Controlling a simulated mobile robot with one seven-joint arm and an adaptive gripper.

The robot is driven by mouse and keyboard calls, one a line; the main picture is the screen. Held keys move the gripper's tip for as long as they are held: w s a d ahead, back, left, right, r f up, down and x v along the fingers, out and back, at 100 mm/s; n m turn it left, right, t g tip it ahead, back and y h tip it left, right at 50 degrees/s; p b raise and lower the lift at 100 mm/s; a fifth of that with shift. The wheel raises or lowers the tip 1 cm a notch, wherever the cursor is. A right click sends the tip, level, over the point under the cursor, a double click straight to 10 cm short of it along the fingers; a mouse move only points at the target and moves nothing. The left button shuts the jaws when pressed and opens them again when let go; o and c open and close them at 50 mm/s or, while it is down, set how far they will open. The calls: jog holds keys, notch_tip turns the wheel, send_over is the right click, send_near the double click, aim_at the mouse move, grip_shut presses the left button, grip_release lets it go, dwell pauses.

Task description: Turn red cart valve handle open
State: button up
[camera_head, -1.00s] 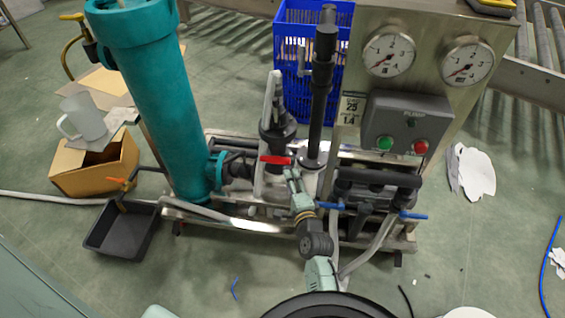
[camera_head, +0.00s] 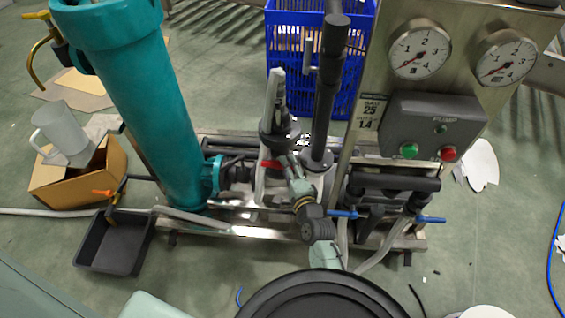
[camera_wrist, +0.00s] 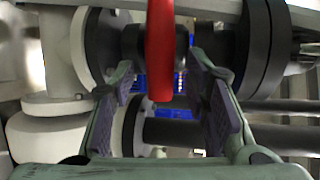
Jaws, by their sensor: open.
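The red valve handle (camera_head: 271,164) sits on the pipework of the cart (camera_head: 225,229), right of the teal cylinder, and is partly hidden by my gripper in the head view. In the wrist view the red handle (camera_wrist: 160,48) hangs edge-on as an upright bar between my two fingers. My gripper (camera_wrist: 160,82) is open, with a pad on each side of the handle and a visible gap on both sides. In the head view my gripper (camera_head: 285,168) is at the handle, reaching in from the front.
The tall teal cylinder (camera_head: 150,110) stands left. A dark vertical pipe (camera_head: 325,100) rises just right of the handle. The gauge panel (camera_head: 455,30) and blue valve handles (camera_head: 431,219) are further right. A black tray (camera_head: 113,245) and cardboard box (camera_head: 75,182) lie on the floor at left.

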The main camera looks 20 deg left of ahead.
jog(key=shift+w+a, duration=0.25)
jog(key=shift+w, duration=0.05)
grip_shut()
dwell(0.6)
